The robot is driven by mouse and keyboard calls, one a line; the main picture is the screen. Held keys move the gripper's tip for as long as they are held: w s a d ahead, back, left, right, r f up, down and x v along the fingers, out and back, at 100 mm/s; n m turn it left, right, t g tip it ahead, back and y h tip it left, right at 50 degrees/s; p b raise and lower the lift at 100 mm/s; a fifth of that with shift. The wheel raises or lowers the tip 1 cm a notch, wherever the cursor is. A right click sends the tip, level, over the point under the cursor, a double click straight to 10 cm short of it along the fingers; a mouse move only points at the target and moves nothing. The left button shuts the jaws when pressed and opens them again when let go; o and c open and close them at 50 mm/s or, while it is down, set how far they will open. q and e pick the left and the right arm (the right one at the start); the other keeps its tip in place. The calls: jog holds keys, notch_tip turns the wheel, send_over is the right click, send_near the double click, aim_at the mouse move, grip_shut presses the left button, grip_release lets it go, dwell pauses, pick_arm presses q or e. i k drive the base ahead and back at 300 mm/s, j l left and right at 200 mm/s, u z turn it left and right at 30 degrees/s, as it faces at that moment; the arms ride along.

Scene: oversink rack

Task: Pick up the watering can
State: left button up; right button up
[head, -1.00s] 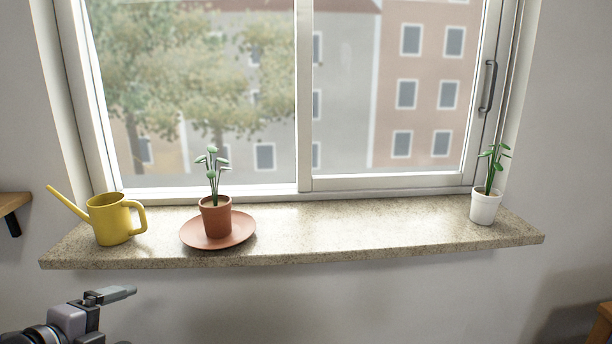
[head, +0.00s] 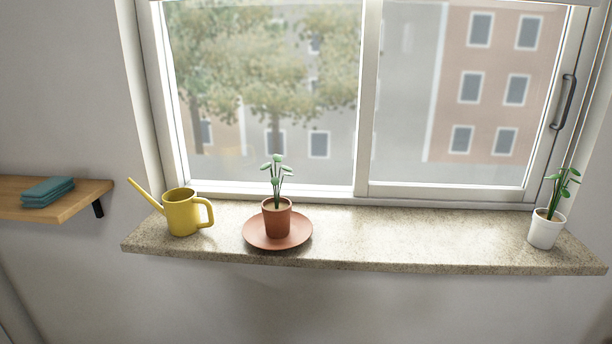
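The yellow watering can (head: 181,213) stands upright on the left end of the speckled stone windowsill (head: 380,238). Its spout points up to the left and its handle is on the right side. Nothing holds it. Neither of my grippers shows in the head view now.
Right of the can, a terracotta pot (head: 277,219) with a green plant stands on a terracotta saucer (head: 249,232). A white pot (head: 545,231) with a plant stands at the sill's right end. A wooden shelf (head: 88,196) with folded teal cloths (head: 48,191) is at left. The sill's middle is bare.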

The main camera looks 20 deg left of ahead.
aim_at(181, 208)
jog(key=u, duration=1.25)
